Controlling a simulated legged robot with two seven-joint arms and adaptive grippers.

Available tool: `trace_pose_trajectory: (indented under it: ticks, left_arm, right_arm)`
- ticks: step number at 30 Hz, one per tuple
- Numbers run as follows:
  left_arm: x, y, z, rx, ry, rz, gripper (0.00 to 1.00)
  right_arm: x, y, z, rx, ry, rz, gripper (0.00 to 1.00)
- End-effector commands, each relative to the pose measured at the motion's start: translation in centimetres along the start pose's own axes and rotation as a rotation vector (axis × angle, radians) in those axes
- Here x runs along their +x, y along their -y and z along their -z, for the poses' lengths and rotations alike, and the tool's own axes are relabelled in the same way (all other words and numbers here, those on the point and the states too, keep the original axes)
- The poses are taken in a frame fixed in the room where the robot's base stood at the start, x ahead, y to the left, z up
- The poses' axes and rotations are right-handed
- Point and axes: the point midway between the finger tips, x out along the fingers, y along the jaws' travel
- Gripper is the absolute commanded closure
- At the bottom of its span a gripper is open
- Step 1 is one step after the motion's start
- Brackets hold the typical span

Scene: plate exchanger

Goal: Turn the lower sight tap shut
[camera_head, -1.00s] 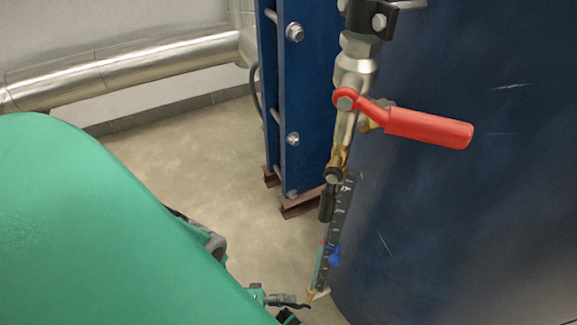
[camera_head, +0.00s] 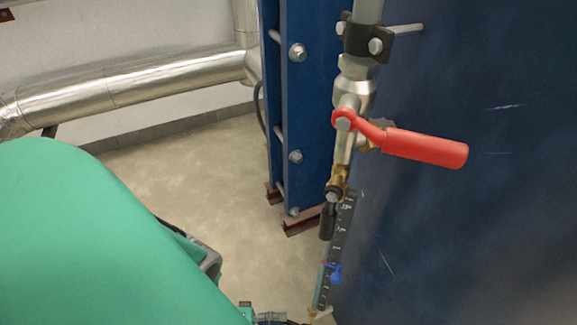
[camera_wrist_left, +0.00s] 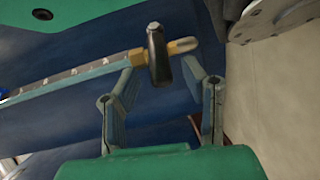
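The sight gauge (camera_head: 337,245), a thin scaled strip with a blue marker, hangs below a red-handled valve (camera_head: 425,147). The upper sight tap (camera_head: 328,215) has a black lever pointing down. At the gauge's bottom end, the lower sight tap (camera_head: 320,315) is mostly cut off by the picture's lower edge. In the left wrist view the lower tap's dark lever (camera_wrist_left: 158,58) stands between the fingertips of my left gripper (camera_wrist_left: 158,72), with gaps seen on both sides. The left gripper is open. In the head view only a bit of it shows at the bottom edge. My right gripper is not in view.
A large blue panel (camera_head: 480,230) lies right behind the gauge. A blue frame column (camera_head: 298,120) stands left of it on a reddish foot. A silver insulated pipe (camera_head: 150,88) runs along the wall. The floor (camera_head: 190,175) between is clear.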

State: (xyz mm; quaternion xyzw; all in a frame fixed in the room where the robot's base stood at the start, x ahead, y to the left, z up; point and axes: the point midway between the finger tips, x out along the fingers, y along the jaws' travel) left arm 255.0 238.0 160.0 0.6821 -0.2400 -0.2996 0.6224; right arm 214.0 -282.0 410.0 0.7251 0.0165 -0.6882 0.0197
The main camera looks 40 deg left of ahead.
Motion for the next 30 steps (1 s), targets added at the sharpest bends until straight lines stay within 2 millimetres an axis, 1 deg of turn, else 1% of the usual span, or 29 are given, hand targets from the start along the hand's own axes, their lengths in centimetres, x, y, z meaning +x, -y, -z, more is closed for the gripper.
trace_pose_trajectory:
  ticks: [1,6,9,12,17,24,25,26,27,28,30]
  left_arm:
    - [-1.3,0.1,0.0,-0.001,-0.001,0.003,0.61]
    - [-5.0,0.2,0.0,-0.002,-0.001,0.002,0.61]
    - [-6.7,0.2,0.1,-0.002,-0.001,0.001,0.61]
    - [-8.0,0.2,0.1,-0.002,0.0,0.0,0.61]
    - [-8.9,0.2,0.1,-0.002,-0.001,-0.001,0.61]
    - [-9.0,0.2,0.1,-0.003,-0.001,-0.001,0.61]
    - [-9.0,0.2,0.1,-0.003,-0.001,-0.001,0.68]
    - [-9.0,0.2,0.1,-0.003,-0.001,-0.001,0.79]
    - [-9.0,0.2,0.1,-0.003,-0.001,-0.001,0.93]
    - [-9.0,0.2,0.1,-0.003,-0.001,-0.001,1.0]
    - [-8.9,0.2,0.1,-0.003,-0.001,-0.001,1.0]
  right_arm:
    - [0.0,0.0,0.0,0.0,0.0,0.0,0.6]
    - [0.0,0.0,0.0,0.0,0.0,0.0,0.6]
    - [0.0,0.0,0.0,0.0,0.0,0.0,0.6]
    - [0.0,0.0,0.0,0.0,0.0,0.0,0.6]
    - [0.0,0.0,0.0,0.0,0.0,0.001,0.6]
    - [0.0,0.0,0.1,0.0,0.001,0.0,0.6]
    - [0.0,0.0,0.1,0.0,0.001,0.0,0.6]
    - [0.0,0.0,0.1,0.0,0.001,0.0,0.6]
    - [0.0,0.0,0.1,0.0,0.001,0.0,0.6]
    - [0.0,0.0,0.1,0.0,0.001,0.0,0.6]
    - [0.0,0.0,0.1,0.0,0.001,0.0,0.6]
